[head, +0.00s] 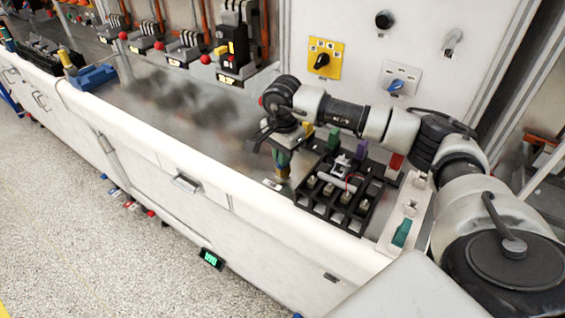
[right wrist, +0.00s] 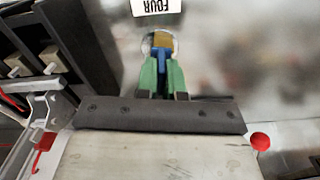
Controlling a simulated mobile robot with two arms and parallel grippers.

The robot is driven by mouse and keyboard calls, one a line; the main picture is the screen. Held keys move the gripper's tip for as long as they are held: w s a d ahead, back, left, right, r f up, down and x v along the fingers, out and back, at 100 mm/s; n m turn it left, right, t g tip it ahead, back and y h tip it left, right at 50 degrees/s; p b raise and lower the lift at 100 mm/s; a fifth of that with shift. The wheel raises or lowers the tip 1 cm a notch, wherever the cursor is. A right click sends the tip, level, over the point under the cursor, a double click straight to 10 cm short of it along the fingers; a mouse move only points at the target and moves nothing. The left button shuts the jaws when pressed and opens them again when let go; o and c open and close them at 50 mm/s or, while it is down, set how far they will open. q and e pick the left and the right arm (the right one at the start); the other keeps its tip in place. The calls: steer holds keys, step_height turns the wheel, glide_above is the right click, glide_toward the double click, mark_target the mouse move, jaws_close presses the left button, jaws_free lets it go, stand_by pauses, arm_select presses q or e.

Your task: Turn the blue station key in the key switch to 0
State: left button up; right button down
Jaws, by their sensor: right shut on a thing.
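A light grey plate (head: 405,70) on the upright panel carries a blue, tilted handle (head: 396,86), which looks like the blue key in its key switch; its marks are too small to read. My right gripper (head: 281,144) is well below and left of it, over the bench and apart from it. My left gripper is out of view.
A black rack (head: 318,206) of small blocks stands right of the gripper, with coloured pieces behind it. A label reading FOUR (right wrist: 157,5) lies beyond the brass part. A yellow plate with a black knob (head: 322,60) is left of the grey plate. Bench left of the gripper is clear.

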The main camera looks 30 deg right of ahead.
steer(key=shift+f+n+b, duration=0.1)
steer(key=shift+n+b, duration=0.25)
steer(key=shift+n, duration=0.65)
steer(key=c, duration=1.2)
jaws_free()
steer(key=shift+o, duration=0.2)
steer(key=shift+r, duration=0.2)
step_height(320, 180, up, 9)
steer(key=shift+r+b, duration=0.15)
steer(key=shift+b, duration=1)
steer(key=shift+r, duration=0.65)
